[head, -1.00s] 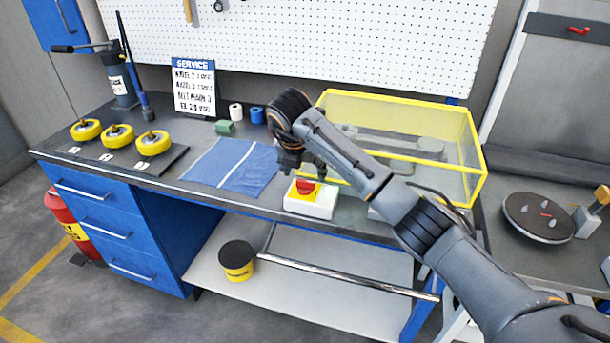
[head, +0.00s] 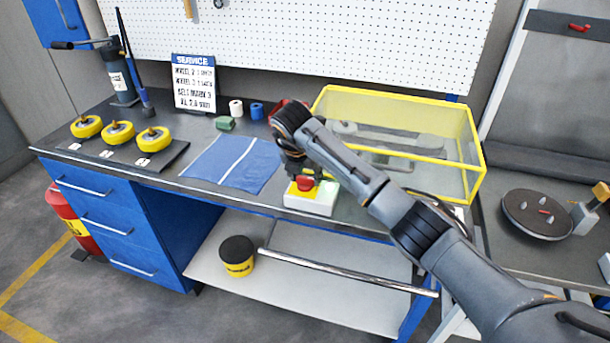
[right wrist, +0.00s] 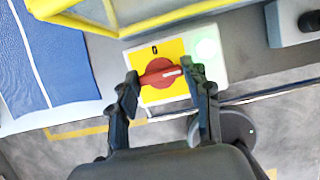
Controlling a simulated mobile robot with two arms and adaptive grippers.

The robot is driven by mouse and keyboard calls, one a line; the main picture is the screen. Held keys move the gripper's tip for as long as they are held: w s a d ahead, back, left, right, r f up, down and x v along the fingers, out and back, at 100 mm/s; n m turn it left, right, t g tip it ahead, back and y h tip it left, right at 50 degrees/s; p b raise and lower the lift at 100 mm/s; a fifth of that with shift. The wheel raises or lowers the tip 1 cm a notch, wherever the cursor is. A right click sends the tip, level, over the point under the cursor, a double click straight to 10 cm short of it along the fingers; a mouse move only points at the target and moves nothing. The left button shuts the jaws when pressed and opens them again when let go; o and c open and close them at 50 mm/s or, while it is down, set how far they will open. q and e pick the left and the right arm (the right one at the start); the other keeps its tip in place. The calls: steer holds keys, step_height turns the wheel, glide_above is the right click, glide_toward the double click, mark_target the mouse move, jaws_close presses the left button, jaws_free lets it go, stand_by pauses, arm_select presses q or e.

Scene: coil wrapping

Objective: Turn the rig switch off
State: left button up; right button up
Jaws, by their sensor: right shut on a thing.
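The rig switch (head: 312,200) is a white box with a yellow plate and a red rotary knob (right wrist: 160,72), near the bench's front edge. My right gripper (head: 305,177) reaches down over it. In the right wrist view my right gripper (right wrist: 160,77) has a finger at each end of the knob's red bar and is shut on it. The bar lies roughly crosswise in that view, with a pale mark toward its right end. A pale green lamp (right wrist: 205,48) beside the plate looks lit. My left gripper is not in view.
A yellow-framed clear guard (head: 395,98) stands right behind the switch. A blue cloth (head: 232,163) lies to its left. Several yellow wheels (head: 118,133) sit farther left, by a service sign (head: 194,83). A black-and-yellow tub (head: 238,257) is on the lower shelf.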

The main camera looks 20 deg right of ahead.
steer(key=n+b, duration=0.1)
steer(key=n+y+b, duration=0.1)
steer(key=n, duration=0.1)
steer(key=shift+d+f+t, duration=0.15)
steer(key=shift+t, duration=0.15)
steer(key=n+y+b, duration=0.2)
steer(key=n+b, duration=0.1)
steer(key=n, duration=0.2)
steer(key=shift+d+n+b, duration=0.15)
steer(key=shift+n+b, duration=0.15)
steer(key=shift+b, duration=0.1)
steer(key=n+y+b, duration=0.1)
steer(key=n+y, duration=0.1)
steer(key=n, duration=0.2)
steer(key=shift+w+n, duration=0.1)
steer(key=shift+n, duration=0.2)
steer(key=n+g, duration=0.1)
steer(key=n, duration=0.1)
steer(key=n+y, duration=0.1)
steer(key=n, duration=0.1)
steer(key=shift+w+d+r+n+g, duration=0.1)
steer(key=shift+r+n+g, duration=0.1)
steer(key=shift+n+g, duration=0.15)
